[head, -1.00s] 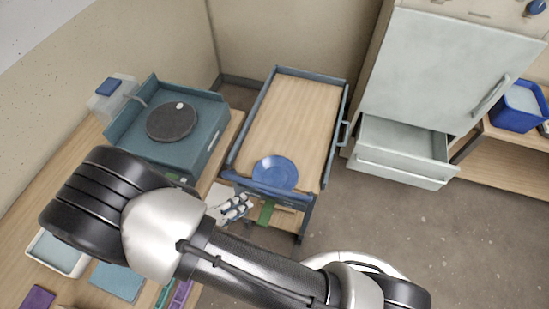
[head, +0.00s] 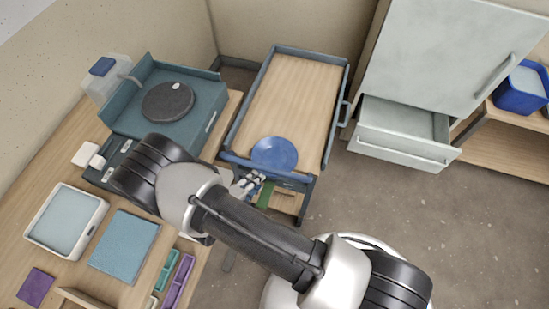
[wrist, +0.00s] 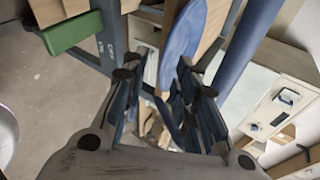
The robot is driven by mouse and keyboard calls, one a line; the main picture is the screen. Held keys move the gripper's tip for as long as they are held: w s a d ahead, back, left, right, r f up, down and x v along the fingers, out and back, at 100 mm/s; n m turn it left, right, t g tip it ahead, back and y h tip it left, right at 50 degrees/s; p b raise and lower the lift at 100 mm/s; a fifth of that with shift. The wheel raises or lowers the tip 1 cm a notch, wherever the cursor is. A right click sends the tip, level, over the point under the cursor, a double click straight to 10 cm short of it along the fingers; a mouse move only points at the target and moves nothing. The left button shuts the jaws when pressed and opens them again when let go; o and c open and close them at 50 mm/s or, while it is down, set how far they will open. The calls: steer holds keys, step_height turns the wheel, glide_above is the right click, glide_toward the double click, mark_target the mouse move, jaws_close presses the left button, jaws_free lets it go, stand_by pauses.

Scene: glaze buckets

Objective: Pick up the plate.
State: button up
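A round blue plate (head: 274,154) lies on the near end of the wooden top of a blue-framed cart (head: 292,105). In the wrist view the plate (wrist: 182,38) shows nearly edge-on, its lower edge between the two fingers in the picture. My gripper (head: 257,178) is just in front of the cart's near rail, close to the plate's near side. In the wrist view its fingers (wrist: 157,78) are spread apart with nothing held. I cannot tell whether the fingers touch the plate.
A worktable at left holds a teal box with a dark turntable (head: 168,102), a white tray (head: 66,220) and a blue mat (head: 125,245). A pale cabinet with an open drawer (head: 403,132) stands right of the cart. Floor is clear at lower right.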

mark_target(264, 173)
steer(key=b+x, duration=0.1)
steer(key=x, duration=0.4)
steer(key=shift+w+d+r, duration=0.15)
steer(key=shift+w+d, duration=0.05)
steer(key=shift+d, duration=0.05)
steer(key=shift+c, duration=0.2)
jaws_close()
stand_by(0.3)
